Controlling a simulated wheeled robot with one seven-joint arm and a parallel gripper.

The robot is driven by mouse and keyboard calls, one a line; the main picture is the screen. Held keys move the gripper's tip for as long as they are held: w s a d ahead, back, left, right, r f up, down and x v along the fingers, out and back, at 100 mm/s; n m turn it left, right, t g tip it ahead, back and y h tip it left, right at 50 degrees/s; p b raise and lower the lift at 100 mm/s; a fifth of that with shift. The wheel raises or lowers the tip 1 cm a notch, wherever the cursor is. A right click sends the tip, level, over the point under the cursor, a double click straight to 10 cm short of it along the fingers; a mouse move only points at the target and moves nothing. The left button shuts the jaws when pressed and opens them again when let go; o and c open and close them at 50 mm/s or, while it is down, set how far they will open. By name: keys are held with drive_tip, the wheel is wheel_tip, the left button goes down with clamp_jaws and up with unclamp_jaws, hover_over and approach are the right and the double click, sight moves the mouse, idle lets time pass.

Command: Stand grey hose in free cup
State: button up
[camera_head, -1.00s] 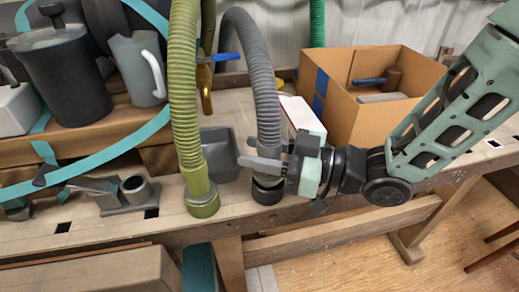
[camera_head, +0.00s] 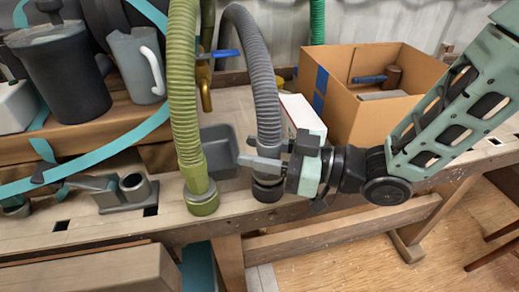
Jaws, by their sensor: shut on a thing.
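The grey ribbed hose (camera_head: 263,85) arches down from the back to a dark end fitting (camera_head: 268,190) at the bench's front edge. My gripper (camera_head: 264,164) comes from the right and is shut on the grey hose just above that fitting. The fingers hide part of the hose; I cannot tell whether its end touches the bench. A grey holder with an upright, open cup (camera_head: 135,187) sits on the bench to the left, and the cup looks empty. An olive-green hose (camera_head: 186,100) comes down between this cup and the grey hose.
A grey tray (camera_head: 219,145) lies behind the hoses. A cardboard box (camera_head: 355,115) with tools stands at the back right. A black canister (camera_head: 68,80) and a grey jug (camera_head: 136,70) stand at left. A teal strap (camera_head: 100,150) crosses the left side.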

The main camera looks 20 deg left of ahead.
drive_tip(key=shift+f+b, duration=0.5)
drive_tip(key=shift+f, duration=0.1)
idle(0.3)
drive_tip(key=o, duration=1.2)
drive_tip(key=d, duration=1.7)
drive_tip(key=shift+w+d, duration=0.2)
drive_tip(key=shift+w, duration=0.2)
